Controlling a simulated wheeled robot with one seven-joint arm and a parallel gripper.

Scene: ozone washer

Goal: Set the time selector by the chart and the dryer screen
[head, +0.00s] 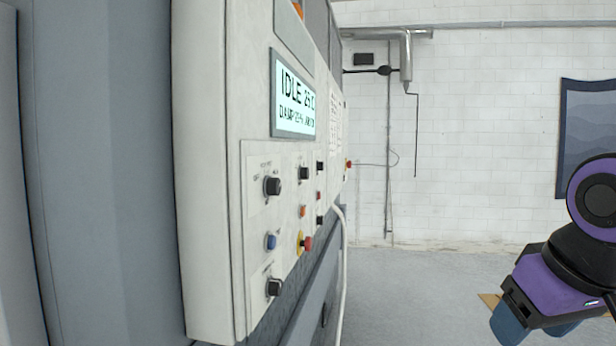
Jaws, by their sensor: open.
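The dryer screen (294,97) is on the pale control panel and faces right, seen at a steep angle. Its top line reads "IDLE 25", and the smaller line below is too blurred to read surely. Black rotary knobs sit below it: one at upper left (272,186), one at lower left (273,287) and one at upper right (303,174). Their labels are too small to read, so I cannot tell which is the time selector. A printed sheet (336,125), perhaps the chart, is beyond the screen, unreadable. My gripper (507,328) is at lower right, open, well apart from the panel.
A blue button (270,242), a red button on a yellow base (305,243) and smaller buttons share the panel. A white hose (343,270) hangs along the machine. Grey floor (420,290) lies clear between the panel and my arm. A dark picture (590,135) hangs on the brick wall.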

